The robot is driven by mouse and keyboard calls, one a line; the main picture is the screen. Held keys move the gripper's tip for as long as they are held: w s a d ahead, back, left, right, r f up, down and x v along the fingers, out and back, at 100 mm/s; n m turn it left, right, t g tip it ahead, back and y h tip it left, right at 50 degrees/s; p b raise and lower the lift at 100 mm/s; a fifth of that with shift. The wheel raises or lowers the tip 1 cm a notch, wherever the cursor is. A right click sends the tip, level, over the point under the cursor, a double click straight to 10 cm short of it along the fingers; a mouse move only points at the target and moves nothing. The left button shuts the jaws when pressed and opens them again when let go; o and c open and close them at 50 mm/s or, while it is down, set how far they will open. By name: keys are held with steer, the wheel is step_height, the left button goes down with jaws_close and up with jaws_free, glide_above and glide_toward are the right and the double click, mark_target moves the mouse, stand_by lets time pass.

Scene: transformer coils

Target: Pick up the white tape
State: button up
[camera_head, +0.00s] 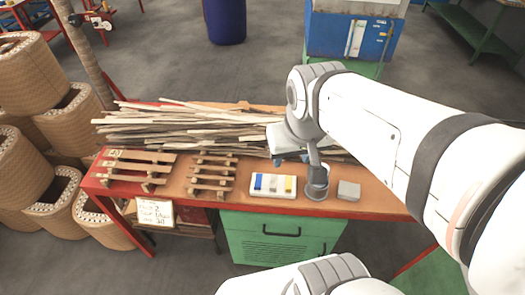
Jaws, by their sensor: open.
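A white tray (273,195) lies on the workbench's front part. It holds a row of small coloured pieces, with blue ones at the left and a yellow one at the right. A pale piece (280,184) between the blue and the yellow looks like the white tape, but it is too small to be certain. My gripper (291,161) is open and points down over the bench, just behind the tray in the picture. Its fingertips are small and partly hidden by my wrist. I see nothing between them.
A grey round-based object (317,188) and a grey block (348,191) sit right of the tray. Small wooden racks (211,178) stand left. A pile of wooden strips (180,127) covers the back of the red-edged workbench (390,203). Large wound coils (22,85) stand at the far left.

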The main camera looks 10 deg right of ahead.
mark_target(273, 187)
steer(key=w+f+m+g+b, duration=0.1)
steer(key=w+f+b, duration=0.3)
steer(key=f, duration=0.6)
steer(key=w+f+m+g+b, duration=0.1)
steer(key=w+f+b, duration=0.3)
steer(key=f, duration=0.7)
steer(key=w+f+m+g+b, duration=0.1)
steer(key=w+f+b, duration=0.4)
steer(key=f, duration=0.5)
steer(key=shift+w+d+f+m, duration=0.25)
steer(key=shift+w+f+m, duration=0.05)
steer(key=shift+w+f, duration=0.1)
steer(key=shift+c, duration=0.4)
jaws_close()
